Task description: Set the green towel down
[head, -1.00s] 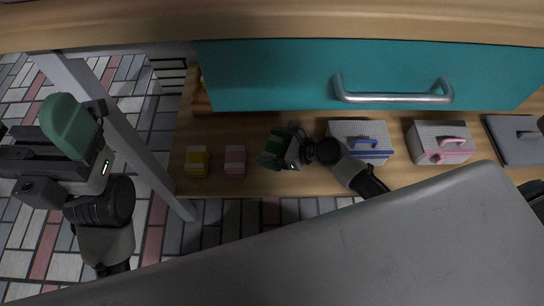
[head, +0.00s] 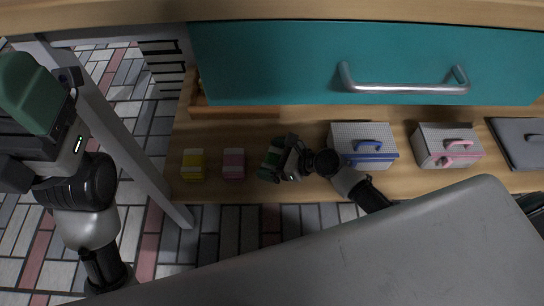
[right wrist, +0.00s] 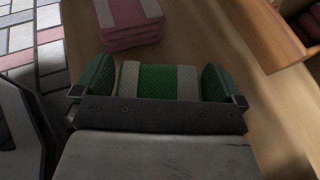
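The green towel (right wrist: 158,82) is a folded green block with white stripes, in the right wrist view. It sits between the two green fingers of my right gripper (right wrist: 158,80), which close against its sides. In the head view my right gripper (head: 271,160) is low over the wooden shelf, just right of the pink towel (head: 233,163). The green towel is mostly hidden there, and I cannot tell whether it touches the shelf. My left gripper (head: 30,110) is at the left edge of the head view, partly cut off, well away from the towels; its opening is unclear.
A yellow towel (head: 193,164) lies left of the pink towel on the shelf (head: 215,131). A box with a blue handle (head: 363,145), a box with a pink handle (head: 446,146) and a grey lidded box (head: 517,142) stand to the right. A teal drawer front (head: 270,62) is above.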

